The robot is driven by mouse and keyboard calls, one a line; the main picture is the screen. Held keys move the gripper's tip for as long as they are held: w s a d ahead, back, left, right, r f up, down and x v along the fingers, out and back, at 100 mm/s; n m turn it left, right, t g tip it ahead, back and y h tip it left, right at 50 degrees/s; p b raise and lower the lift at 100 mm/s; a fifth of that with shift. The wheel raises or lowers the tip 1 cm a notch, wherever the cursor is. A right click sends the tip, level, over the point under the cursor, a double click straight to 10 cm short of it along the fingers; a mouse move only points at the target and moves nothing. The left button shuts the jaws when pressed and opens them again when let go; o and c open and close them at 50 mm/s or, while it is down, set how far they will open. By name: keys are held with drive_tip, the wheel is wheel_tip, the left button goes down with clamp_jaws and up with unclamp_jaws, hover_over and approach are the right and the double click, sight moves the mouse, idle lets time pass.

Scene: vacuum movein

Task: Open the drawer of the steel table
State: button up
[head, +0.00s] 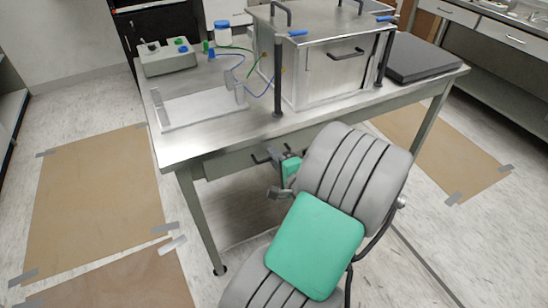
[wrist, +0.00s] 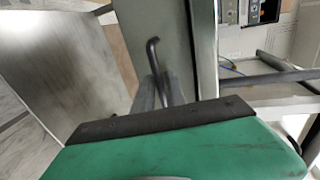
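The steel table (head: 210,140) stands in the middle of the head view, with its drawer (head: 228,162) under the front edge of the top. The drawer looks shut. Its dark bar handle (head: 262,156) shows just left of my gripper (head: 277,172). In the wrist view the drawer front (wrist: 165,25) is a grey upright band, and the dark handle (wrist: 153,48) runs down to my fingers (wrist: 163,92). My fingertips are at the handle. Whether they are closed around it or only beside it cannot be told. My own arm hides the drawer's right part.
Brown floor mats (head: 100,185) lie at left and right. A counter (head: 500,40) stands at far right.

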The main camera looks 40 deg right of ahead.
clamp_jaws()
drive_tip(key=shift+a, duration=0.1)
idle(1.2)
